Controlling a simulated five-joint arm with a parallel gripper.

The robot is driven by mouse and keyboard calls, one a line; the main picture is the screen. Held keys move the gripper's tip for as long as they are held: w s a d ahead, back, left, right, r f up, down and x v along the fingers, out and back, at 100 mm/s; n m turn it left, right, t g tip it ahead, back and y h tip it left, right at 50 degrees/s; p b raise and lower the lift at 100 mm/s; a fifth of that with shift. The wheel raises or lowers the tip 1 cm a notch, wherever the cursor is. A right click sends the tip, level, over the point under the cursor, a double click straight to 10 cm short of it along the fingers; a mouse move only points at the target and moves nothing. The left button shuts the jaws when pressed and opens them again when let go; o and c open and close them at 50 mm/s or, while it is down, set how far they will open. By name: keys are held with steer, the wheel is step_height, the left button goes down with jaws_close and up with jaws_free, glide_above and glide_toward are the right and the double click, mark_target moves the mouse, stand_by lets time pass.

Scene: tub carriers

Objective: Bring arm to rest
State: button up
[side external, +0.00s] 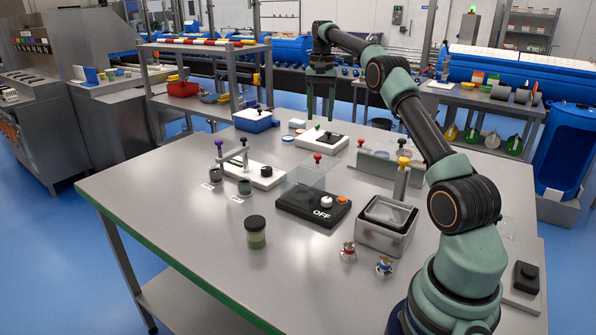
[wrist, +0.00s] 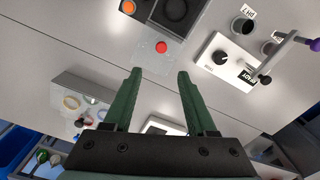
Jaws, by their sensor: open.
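My gripper (side external: 321,112) hangs high behind the far part of the table, its green fingers pointing down. In the wrist view my gripper (wrist: 160,73) shows two green fingers spread apart with nothing between them. The arm is raised and stretched out toward the back. A black unit (side external: 312,207) marked OFF stands mid-table, with a clear panel and red knob (side external: 317,157) behind it. The red knob (wrist: 161,47) shows beyond the fingertips in the wrist view.
A dark-lidded jar (side external: 256,232) stands near the front. Two small cups with a purple-knobbed stand (side external: 219,145) are at left. A white box (side external: 322,138) and a blue-and-white tub (side external: 255,119) are at the back. The table's front left (side external: 165,215) is clear.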

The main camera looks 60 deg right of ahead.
steer(key=s+a+r+n+t+h, duration=0.1)
steer(key=a+r+n, duration=0.25)
steer(key=a, duration=0.55)
steer(key=s+a+r+n+t, duration=0.1)
steer(key=a+r+n+t, duration=0.3)
steer(key=a, duration=0.6)
steer(key=s+a+f+n, duration=0.3)
steer(key=s+a, duration=0.4)
steer(key=s+a+f+n+y, duration=0.1)
steer(key=s+a+f+n, duration=0.2)
steer(key=s+a, duration=0.4)
steer(key=shift+s+a+f+t, duration=0.2)
steer(key=shift+a+f+t, duration=0.05)
steer(key=shift+f+t, duration=0.05)
